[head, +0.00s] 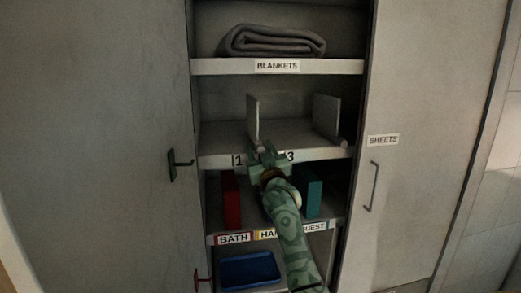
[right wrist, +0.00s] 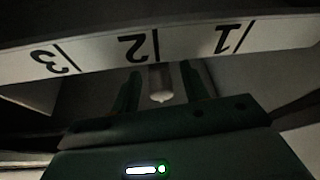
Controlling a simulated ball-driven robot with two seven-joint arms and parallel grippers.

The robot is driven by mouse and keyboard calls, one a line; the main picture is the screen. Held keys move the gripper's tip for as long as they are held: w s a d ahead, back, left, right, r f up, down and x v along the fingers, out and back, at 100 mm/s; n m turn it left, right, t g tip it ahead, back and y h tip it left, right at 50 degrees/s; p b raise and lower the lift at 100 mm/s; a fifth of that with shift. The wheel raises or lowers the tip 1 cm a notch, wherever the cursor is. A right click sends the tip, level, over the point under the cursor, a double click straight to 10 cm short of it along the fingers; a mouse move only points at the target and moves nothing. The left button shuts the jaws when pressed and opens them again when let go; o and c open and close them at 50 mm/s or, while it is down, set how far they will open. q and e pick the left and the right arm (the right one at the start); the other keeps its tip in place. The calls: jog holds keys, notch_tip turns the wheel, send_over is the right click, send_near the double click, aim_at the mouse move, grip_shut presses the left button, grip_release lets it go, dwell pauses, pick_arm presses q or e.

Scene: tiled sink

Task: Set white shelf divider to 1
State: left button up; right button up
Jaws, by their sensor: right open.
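A pale upright divider (head: 253,118) stands on the middle shelf, left of centre. A second pale divider (head: 327,117) stands to its right, with a rounded front end near the shelf edge. The edge label strip carries 1 (head: 238,160) at the left and 3 (head: 290,156) at the right; my gripper hides 2 there. My right gripper (head: 264,154) is in front of the left divider's foot. In the right wrist view, its open fingers (right wrist: 160,88) stand either side of a pale rounded knob (right wrist: 161,84), beside the 2 mark (right wrist: 134,48). Contact cannot be told. My left gripper is out of view.
A folded grey blanket (head: 272,41) lies on the shelf above. Below stand a red item (head: 232,200) and a teal item (head: 311,197), with a blue tray (head: 249,270) lower down. Cabinet doors (head: 100,130) flank the opening. The shelf between the dividers looks clear.

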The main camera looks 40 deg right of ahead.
aim_at(233, 152)
grip_shut()
jog(key=w+a, duration=0.1)
jog(key=a, duration=0.1)
jog(key=w+a, duration=0.1)
jog(key=a, duration=0.1)
jog(key=w+a+p, duration=0.1)
jog(key=a, duration=0.1)
jog(key=shift+w+a, duration=0.5)
jog(key=shift+a, duration=0.15)
jog(key=shift+s+d, duration=0.1)
grip_release()
